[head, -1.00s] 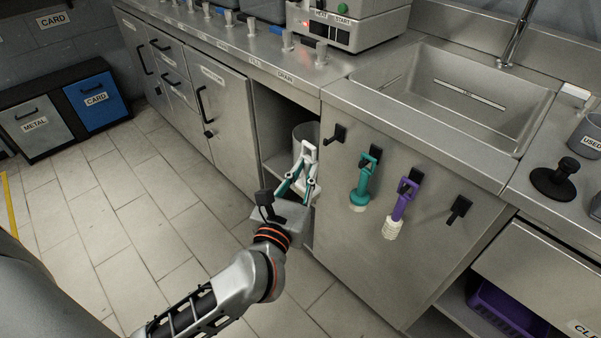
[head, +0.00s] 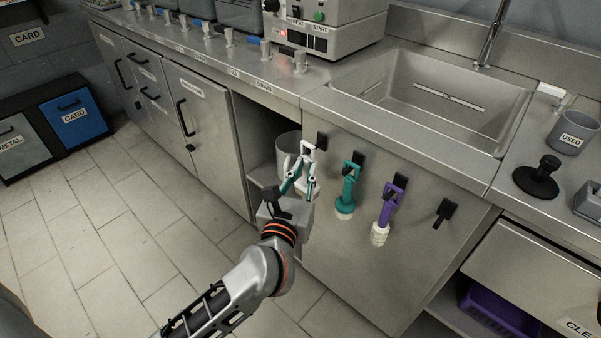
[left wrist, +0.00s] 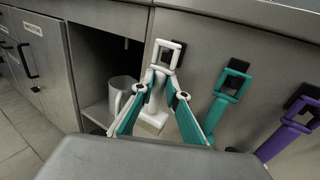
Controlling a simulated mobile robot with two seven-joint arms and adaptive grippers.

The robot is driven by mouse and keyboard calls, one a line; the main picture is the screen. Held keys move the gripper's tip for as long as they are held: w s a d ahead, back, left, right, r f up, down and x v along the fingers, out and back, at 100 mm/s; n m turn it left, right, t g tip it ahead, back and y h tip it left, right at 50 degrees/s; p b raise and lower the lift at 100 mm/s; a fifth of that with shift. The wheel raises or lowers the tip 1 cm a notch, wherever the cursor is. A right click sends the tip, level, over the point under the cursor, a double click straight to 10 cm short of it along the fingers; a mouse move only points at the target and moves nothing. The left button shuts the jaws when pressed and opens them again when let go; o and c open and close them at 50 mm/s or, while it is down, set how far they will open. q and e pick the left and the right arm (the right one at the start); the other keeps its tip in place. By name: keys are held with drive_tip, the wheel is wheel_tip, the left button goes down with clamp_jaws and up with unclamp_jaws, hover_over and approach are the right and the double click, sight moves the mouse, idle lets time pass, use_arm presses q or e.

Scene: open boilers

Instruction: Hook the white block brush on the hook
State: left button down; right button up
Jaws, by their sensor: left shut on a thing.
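The white block brush (head: 307,149) is held upright in my left gripper (head: 304,176), which is shut on its handle. In the left wrist view its square white loop (left wrist: 168,46) stands at the top and its pale block head (left wrist: 152,123) hangs below, partly behind the gripper fingers (left wrist: 167,93). The leftmost black hook (head: 321,141) is on the steel panel, just right of the loop in the head view. In the left wrist view the hook overlaps the loop's opening; I cannot tell whether the loop is around it. My right gripper is not in view.
A teal brush (head: 347,190) and a purple brush (head: 386,212) hang on hooks to the right. Another black hook (head: 445,212) is bare. A grey container (head: 288,149) stands in the open cabinet bay. The sink (head: 430,100) is above; the floor at left is clear.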

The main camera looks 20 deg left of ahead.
use_arm(q)
drive_tip(key=shift+w+d, duration=0.2)
drive_tip(key=shift+w, duration=0.3)
drive_tip(key=shift+w+d+f, duration=0.1)
drive_tip(key=shift+w+f, duration=0.15)
drive_tip(key=shift+w, duration=0.1)
drive_tip(key=shift+w+d+f+b, duration=0.1)
drive_tip(key=shift+w+f+b, duration=0.1)
drive_tip(key=shift+w+b, duration=0.1)
drive_tip(key=c, duration=1.9)
unclamp_jaws()
